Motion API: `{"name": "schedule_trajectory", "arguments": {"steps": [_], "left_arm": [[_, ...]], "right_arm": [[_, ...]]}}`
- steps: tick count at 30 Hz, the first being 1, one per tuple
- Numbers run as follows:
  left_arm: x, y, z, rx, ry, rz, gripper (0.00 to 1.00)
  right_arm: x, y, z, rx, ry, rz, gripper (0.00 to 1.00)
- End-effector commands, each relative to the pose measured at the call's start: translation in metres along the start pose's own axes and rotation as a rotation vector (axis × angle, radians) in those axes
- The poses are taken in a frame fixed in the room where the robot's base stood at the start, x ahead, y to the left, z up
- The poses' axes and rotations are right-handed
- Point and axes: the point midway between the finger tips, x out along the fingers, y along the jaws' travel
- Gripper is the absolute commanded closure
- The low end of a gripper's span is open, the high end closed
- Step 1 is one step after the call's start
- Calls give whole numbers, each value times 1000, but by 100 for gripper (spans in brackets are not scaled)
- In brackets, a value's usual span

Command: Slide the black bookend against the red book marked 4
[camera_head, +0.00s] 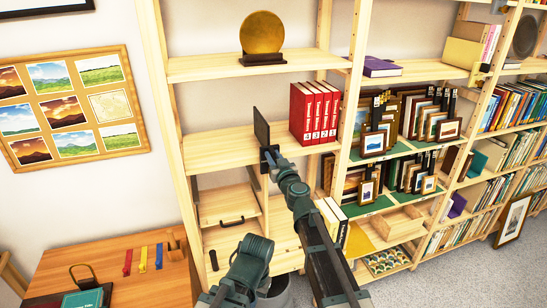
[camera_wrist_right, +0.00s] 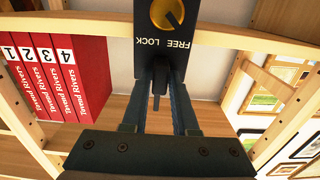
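The black bookend (camera_head: 261,128) stands as a thin upright plate on the middle shelf, left of the red books, with a gap between them. In the right wrist view its dark face (camera_wrist_right: 215,28) shows a yellow knob and the words FREE and LOCK. The red book marked 4 (camera_head: 297,115) is the nearest of the row to the bookend; it also shows in the right wrist view (camera_wrist_right: 77,75). My right gripper (camera_head: 270,160) is at the shelf's front edge, its fingers (camera_wrist_right: 161,80) closed around a dark part at the bookend. My left gripper is out of view.
The middle shelf (camera_head: 220,148) is clear left of the bookend. A gold disc (camera_head: 262,35) stands on the shelf above. Shelf uprights flank the bay. Framed pictures (camera_head: 375,140) fill the bay to the right. A wooden desk (camera_head: 70,265) is at lower left.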

Motion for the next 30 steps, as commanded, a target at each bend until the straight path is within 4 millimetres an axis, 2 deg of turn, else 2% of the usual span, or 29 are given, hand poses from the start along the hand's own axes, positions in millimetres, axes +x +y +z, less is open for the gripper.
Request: {"name": "schedule_trajectory", "arguments": {"steps": [1,4,30], "left_arm": [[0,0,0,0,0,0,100],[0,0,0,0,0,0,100],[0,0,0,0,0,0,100]], "right_arm": [[0,0,0,0,0,0,84],[0,0,0,0,0,0,100],[0,0,0,0,0,0,100]]}}
